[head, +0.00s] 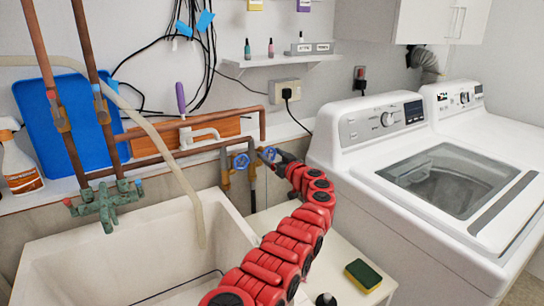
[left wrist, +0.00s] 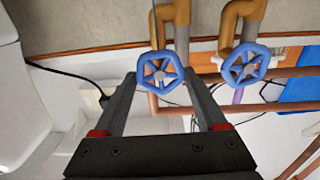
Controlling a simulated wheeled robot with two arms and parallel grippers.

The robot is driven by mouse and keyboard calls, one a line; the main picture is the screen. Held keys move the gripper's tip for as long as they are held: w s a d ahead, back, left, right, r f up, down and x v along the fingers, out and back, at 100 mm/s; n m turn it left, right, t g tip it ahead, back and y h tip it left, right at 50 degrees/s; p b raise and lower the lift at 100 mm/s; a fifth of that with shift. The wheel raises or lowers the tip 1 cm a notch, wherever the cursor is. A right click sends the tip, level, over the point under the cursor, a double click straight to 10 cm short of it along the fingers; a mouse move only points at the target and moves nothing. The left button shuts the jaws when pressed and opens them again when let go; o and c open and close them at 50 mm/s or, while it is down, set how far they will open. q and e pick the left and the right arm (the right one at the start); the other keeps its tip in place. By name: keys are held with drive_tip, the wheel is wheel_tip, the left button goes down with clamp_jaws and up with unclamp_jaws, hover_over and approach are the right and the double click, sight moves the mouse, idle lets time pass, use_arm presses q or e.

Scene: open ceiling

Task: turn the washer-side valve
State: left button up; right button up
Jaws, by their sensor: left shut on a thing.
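The washer-side valve has a blue star-shaped handwheel (head: 267,153) on a brass fitting, on the wall pipes between the sink and the washer. In the left wrist view this handwheel (left wrist: 160,72) sits between my two fingertips. My left gripper (head: 275,157) reaches it from the right and is shut on its rim. A second blue handwheel (head: 241,161) is just to the left in the head view. It shows to the right in the left wrist view (left wrist: 246,65), outside my fingers. My right gripper is not in view.
The white washer (head: 380,165) stands close to the right of my left arm. The sink (head: 60,265) is at the left, with a hose hanging into it. A green and yellow sponge (head: 363,274) lies on the white surface beside my arm. Copper pipes run along the wall.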

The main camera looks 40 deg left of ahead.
use_arm(q)
drive_tip(key=shift+c, duration=1.3)
drive_tip(key=shift+r+n+p, duration=0.1)
drive_tip(key=shift+n+p, duration=0.4)
drive_tip(key=shift+p, duration=0.3)
drive_tip(key=shift+n+p, duration=0.55)
drive_tip(key=shift+n, duration=0.05)
drive_tip(key=shift+s+n+p, duration=0.15)
drive_tip(key=shift+n+p, duration=0.35)
drive_tip(key=shift+n, duration=0.6)
drive_tip(key=shift+a+n, duration=0.1)
drive_tip(key=shift+n, duration=1.1)
drive_tip(key=shift+f+p, duration=0.2)
drive_tip(key=shift+p, duration=0.1)
drive_tip(key=o, duration=1.3)
